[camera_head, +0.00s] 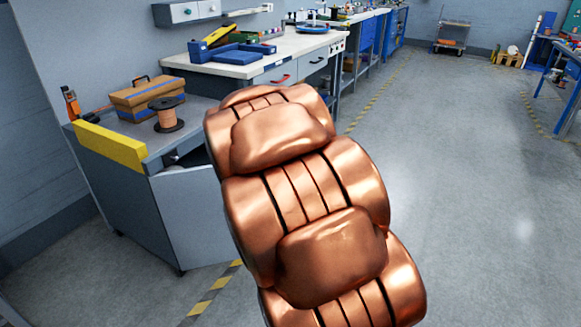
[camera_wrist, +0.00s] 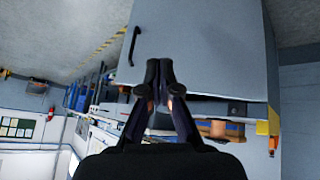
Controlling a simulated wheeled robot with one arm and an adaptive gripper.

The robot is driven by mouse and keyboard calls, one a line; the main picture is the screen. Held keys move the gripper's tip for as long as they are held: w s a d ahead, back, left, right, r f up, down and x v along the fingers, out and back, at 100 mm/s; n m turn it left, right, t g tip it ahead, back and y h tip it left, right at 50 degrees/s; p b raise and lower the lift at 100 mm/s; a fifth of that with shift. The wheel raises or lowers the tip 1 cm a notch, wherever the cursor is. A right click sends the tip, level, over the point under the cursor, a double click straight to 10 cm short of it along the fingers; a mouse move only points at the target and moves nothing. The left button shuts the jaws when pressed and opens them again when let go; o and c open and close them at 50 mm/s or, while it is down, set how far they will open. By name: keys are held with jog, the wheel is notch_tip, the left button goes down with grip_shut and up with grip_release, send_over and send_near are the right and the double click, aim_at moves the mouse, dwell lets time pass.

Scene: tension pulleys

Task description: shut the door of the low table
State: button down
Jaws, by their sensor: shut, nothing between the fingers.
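The low table (camera_head: 110,180) stands at the left in the head view, a grey cabinet with a yellow front edge. Its light grey door (camera_head: 195,222) stands open, swung out from the body, with a dark gap showing above it. My arm hides the door's right side. In the wrist view, which is turned over, the door (camera_wrist: 205,50) fills the upper middle, with a black handle (camera_wrist: 134,46) near its left edge. My gripper (camera_wrist: 160,72) is shut and empty, its tips in front of the door near its edge. I cannot tell whether they touch it.
A workbench (camera_head: 262,62) with drawers stands behind. Open floor (camera_head: 470,180) lies to the right.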

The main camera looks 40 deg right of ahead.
jog(key=w+d+f+t+h+b, duration=0.1)
jog(key=w+d+f+t+b, duration=0.25)
jog(key=d, duration=0.45)
jog(key=w+d+f+t+h+b, duration=0.1)
jog(key=w+d+f+t+b, duration=0.1)
jog(key=d+t, duration=0.35)
jog(key=w+d+f+t+h+b, duration=0.1)
jog(key=w+d+f+t+b, duration=0.15)
jog(key=d, duration=0.65)
jog(key=b+x, duration=0.3)
jog(key=x, duration=1.1)
jog(key=shift+w+d+f+g, duration=0.25)
jog(key=shift+f+g, duration=0.1)
jog(key=shift+g, duration=0.1)
jog(key=shift+d, duration=0.1)
jog(key=shift+w, duration=0.1)
